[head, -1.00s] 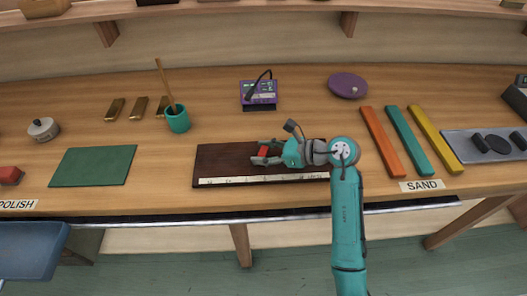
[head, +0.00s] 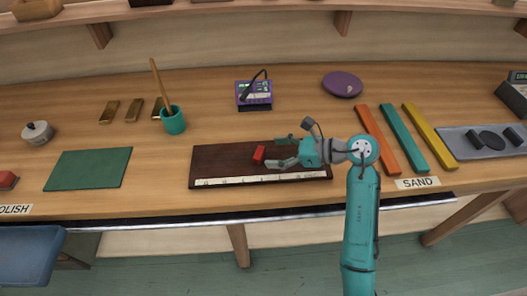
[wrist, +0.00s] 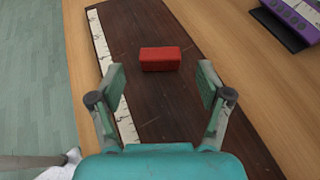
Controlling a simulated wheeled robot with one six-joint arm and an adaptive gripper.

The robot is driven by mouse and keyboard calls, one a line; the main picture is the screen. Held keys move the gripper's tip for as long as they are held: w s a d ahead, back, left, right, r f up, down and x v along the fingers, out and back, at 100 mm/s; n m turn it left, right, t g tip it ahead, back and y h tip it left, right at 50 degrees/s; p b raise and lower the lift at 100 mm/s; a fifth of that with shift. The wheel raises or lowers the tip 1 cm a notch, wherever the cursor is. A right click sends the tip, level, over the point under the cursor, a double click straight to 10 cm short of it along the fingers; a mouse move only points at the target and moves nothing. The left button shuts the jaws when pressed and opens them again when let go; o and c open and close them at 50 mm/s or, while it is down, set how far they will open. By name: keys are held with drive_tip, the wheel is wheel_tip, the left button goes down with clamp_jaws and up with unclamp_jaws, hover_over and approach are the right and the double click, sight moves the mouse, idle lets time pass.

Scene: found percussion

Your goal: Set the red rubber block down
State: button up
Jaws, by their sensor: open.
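The red rubber block (head: 258,154) lies on the dark wooden board (head: 218,165), a little left of the board's middle in the head view. In the wrist view the block (wrist: 160,59) lies flat on the dark board (wrist: 158,110), just beyond the fingertips and between their lines. My gripper (head: 279,151) is open and empty to the right of the block, apart from it. In the wrist view both fingers of my gripper (wrist: 160,85) stand wide apart with bare board between them.
A pale marked strip (head: 262,180) runs along the board's front edge. A green mat (head: 88,169) lies to the left, and a teal cup (head: 173,121) with a stick stands behind. A purple device (head: 254,95) sits behind the board. Orange, teal and yellow bars (head: 415,138) lie to the right.

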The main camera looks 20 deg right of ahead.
drive_tip(key=v, duration=0.6)
drive_tip(key=shift+s+d+r, duration=0.15)
drive_tip(key=shift+s, duration=0.05)
